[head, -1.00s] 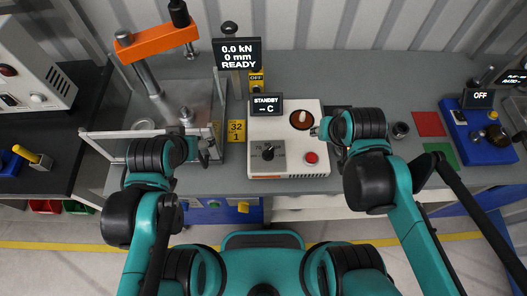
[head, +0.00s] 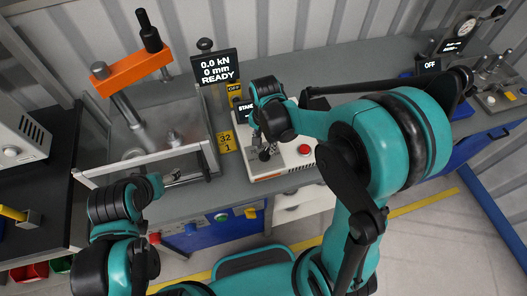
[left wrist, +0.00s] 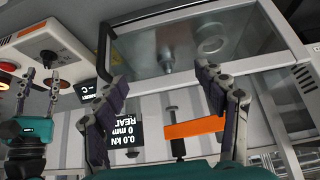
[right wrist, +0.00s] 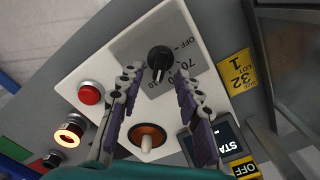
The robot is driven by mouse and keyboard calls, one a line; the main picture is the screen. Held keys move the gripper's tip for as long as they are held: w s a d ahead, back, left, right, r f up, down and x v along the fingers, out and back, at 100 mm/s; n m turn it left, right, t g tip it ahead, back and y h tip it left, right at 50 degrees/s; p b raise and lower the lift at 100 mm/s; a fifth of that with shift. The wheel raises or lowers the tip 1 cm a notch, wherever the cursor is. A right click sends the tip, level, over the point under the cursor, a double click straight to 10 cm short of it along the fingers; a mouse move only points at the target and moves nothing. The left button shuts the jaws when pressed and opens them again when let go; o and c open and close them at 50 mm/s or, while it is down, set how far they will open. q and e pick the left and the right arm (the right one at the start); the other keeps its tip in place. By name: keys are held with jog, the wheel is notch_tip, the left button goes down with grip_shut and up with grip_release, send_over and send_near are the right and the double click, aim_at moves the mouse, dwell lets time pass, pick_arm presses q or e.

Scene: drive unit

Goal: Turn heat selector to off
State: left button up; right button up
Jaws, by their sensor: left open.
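The heat selector is a black knob (right wrist: 159,57) on a grey plate marked OFF and 70, on a white control box (head: 285,160). The other markings are partly hidden, and I cannot tell its exact setting. My right gripper (right wrist: 157,80) is open, with its fingers spread on either side of the knob's near side. I cannot tell whether they touch it. In the head view the right gripper (head: 262,143) is above the front of the box. My left gripper (left wrist: 162,75) is open and empty, in front of the press.
The box carries a red button (right wrist: 89,94), an orange disc with a white lever (right wrist: 147,138) and a standby display (right wrist: 217,145). A lit amber lamp (right wrist: 70,132) stands beside the box. The press with an orange crossbar (head: 131,71) and clear guard is left of the box.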

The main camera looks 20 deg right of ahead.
aim_at(265, 152)
notch_tip(265, 152, down, 3)
jog(key=shift+a+r, duration=0.1)
jog(key=shift+r, duration=0.05)
jog(key=shift+f+b, duration=0.35)
jog(key=shift+f, duration=0.2)
grip_shut()
